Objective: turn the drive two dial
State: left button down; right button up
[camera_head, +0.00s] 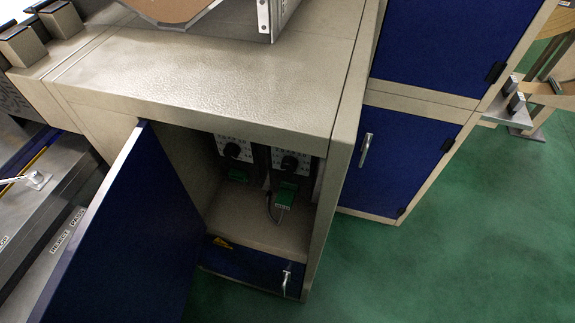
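Two drive units sit side by side inside an open cabinet. The left one has a black dial (232,149) on a pale marked plate, and the right one has a similar black dial (289,163). Their labels are too small to read, so I cannot tell which is drive two or where either dial points. A green connector block (285,194) sits below the right dial, with a dark cable beside it. Another green block (238,175) sits below the left dial. Neither of my grippers is in view.
The blue cabinet door (130,235) stands open on the left. A low blue panel (250,268) with a silver handle (286,279) crosses the opening's bottom. The beige top (210,75) overhangs the dials. A closed blue cabinet (400,160) stands right; green floor (450,260) is clear.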

aim_at(289, 164)
jog(key=k+l+z, duration=0.1)
jog(key=k+z, duration=0.2)
jog(key=k+l+z, duration=0.25)
jog(key=k, duration=0.25)
jog(key=k+l+z, duration=0.15)
jog(key=k+z, duration=0.15)
jog(key=k, duration=0.05)
